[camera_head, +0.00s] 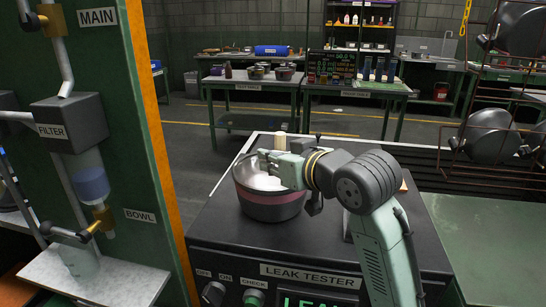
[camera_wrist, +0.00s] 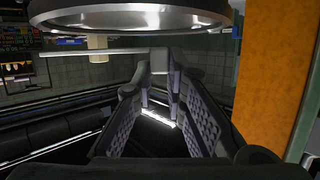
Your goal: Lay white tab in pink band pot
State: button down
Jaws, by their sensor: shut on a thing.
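The pink band pot (camera_head: 268,211) stands upright on the leak tester, grey with a pink stripe round its side. My gripper (camera_head: 270,160) reaches in from the right, above the pot's opening, and hides part of it. The bar sticks out sideways, apart from the pot's round metal edge (camera_wrist: 150,28) at the top of the picture. In the head view I cannot clearly pick out the tab.
The leak tester (camera_head: 310,235) carries the pot; a cream peg (camera_head: 280,141) rises behind it. A tall green panel with an orange edge (camera_head: 160,150) stands close on the left. Wire hangers with dark pots (camera_head: 490,140) are at right. A green surface (camera_head: 480,225) at right is bare.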

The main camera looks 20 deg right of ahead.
jog(key=shift+f, duration=0.1)
jog(key=shift+f+b, duration=0.5)
jog(key=shift+f, duration=0.05)
jog(key=c, duration=1.6)
grip_release()
jog(key=r+b+v, duration=0.1)
jog(key=b+v, duration=0.1)
jog(key=v, duration=1)
jog(key=shift+r, duration=0.2)
jog(key=shift+f, duration=0.1)
